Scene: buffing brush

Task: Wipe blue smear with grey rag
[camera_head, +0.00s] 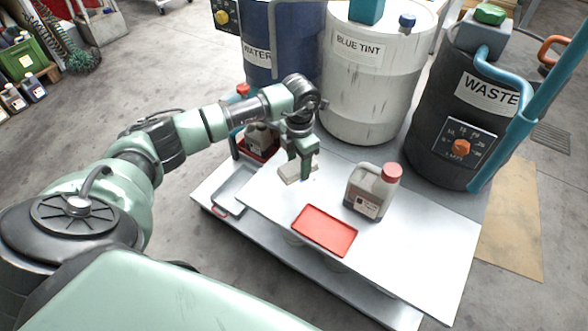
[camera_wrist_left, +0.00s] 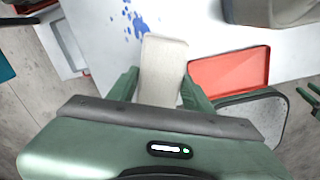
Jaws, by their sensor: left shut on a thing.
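My left gripper (camera_head: 300,172) reaches over the far left part of the white table and is shut on a pale grey rag (camera_wrist_left: 162,72), which looks like a flat pad. In the head view the rag (camera_head: 292,168) shows under the fingers, at or just above the tabletop. In the left wrist view a blue smear (camera_wrist_left: 137,20) of splashes lies on the tabletop just beyond the rag's far end. In the head view the smear is mostly hidden by the gripper and rag. My right gripper is not in view.
A red tray (camera_head: 325,230) lies on the table (camera_head: 420,240), with a red-capped jug (camera_head: 372,190) behind it. A grey metal tray (camera_head: 234,188) sits at the left. Large water, blue tint (camera_head: 372,90) and waste drums (camera_head: 450,130) stand behind. The table's right part is clear.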

